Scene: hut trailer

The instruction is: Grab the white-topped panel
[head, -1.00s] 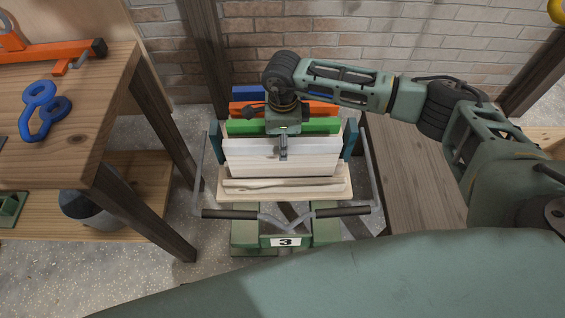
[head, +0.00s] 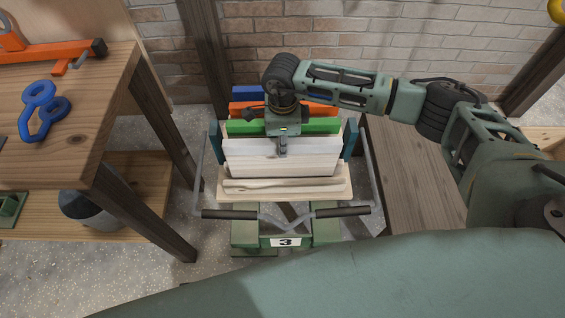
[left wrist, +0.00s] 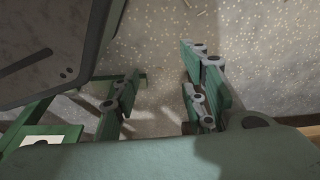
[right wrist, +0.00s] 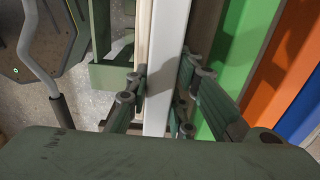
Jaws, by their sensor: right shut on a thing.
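The white-topped panel (head: 250,147) stands upright as the front panel in a rack on a cart, its pale wooden face (head: 285,165) toward me. My right gripper (head: 281,150) reaches down from above and is shut on the panel's top edge near the middle. In the right wrist view the white top (right wrist: 168,60) runs between the two fingers (right wrist: 160,100). My left gripper is outside the head view. In the left wrist view its fingers (left wrist: 160,95) are spread apart and empty above the speckled floor.
Green (head: 322,126), orange (head: 318,108) and blue (head: 247,92) topped panels stand behind. The cart (head: 285,241) has a number 3 plate and dark handles. A wooden workbench (head: 95,120) with blue and orange tools stands at left. A wooden surface (head: 405,175) lies at right.

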